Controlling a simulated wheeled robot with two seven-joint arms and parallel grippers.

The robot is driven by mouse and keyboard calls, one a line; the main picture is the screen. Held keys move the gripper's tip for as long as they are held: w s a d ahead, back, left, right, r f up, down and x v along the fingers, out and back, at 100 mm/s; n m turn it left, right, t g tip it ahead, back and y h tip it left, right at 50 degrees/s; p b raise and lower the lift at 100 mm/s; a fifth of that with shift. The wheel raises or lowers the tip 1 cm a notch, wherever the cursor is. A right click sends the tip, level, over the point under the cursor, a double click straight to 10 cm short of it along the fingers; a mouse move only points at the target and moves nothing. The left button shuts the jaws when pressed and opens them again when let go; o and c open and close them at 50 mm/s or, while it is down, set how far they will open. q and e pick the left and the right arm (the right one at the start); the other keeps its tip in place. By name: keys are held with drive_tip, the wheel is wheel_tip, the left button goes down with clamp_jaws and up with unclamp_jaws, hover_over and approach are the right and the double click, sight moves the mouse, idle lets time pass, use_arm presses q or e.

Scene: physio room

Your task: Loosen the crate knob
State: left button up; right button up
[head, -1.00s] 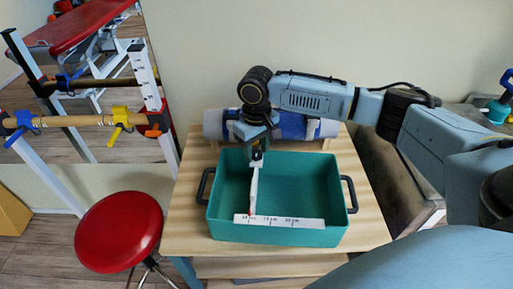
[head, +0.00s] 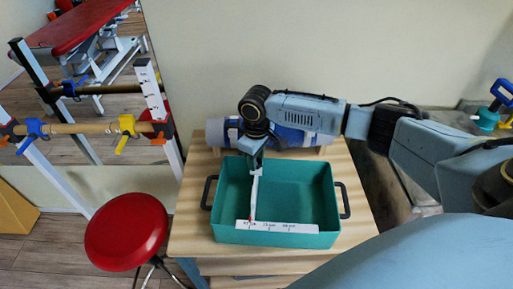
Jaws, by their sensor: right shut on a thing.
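A teal crate (head: 323,197) with black side handles stands on a wooden table (head: 190,225). My right gripper (head: 257,163) reaches down over its back left part and is shut on the upper end of a thin white strip (head: 255,190). The strip runs down toward the viewer, with a small red mark near its lower end. A white ruler (head: 280,227) with printed marks lies across the crate's near side. The strip's lower end meets or overlaps it; I cannot tell if they are joined. No knob on the crate can be made out. My left gripper is not in view.
A blue and white roll (head: 302,137) lies behind the crate. A red stool (head: 127,232) stands left of the table. Further left, wooden bars carry a blue clamp (head: 31,135) and a yellow clamp (head: 128,132). Little bare tabletop shows around the crate.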

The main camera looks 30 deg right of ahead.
drive_tip(key=n+p, duration=0.2)
drive_tip(key=n, duration=0.1)
drive_tip(key=shift+r+p, duration=0.2)
drive_tip(key=shift+p, duration=0.1)
drive_tip(key=n+p, duration=0.1)
drive_tip(key=n, duration=0.1)
drive_tip(key=shift+n+p, duration=0.3)
drive_tip(key=shift+p, duration=0.05)
drive_tip(key=n+p, duration=0.1)
drive_tip(key=n, duration=0.1)
drive_tip(key=shift+f+n, duration=0.1)
drive_tip(key=shift+n, duration=0.3)
drive_tip(key=n+p, duration=0.1)
drive_tip(key=n, duration=0.2)
drive_tip(key=shift+n, duration=0.3)
drive_tip(key=n, duration=0.3)
drive_tip(key=shift+a+n, duration=0.1)
drive_tip(key=shift+n, duration=0.2)
drive_tip(key=n, duration=0.4)
drive_tip(key=shift+f+n, duration=0.1)
drive_tip(key=shift+n, duration=0.2)
drive_tip(key=n, duration=0.4)
drive_tip(key=shift+n+b, duration=0.5)
drive_tip(key=shift+n, duration=1.5)
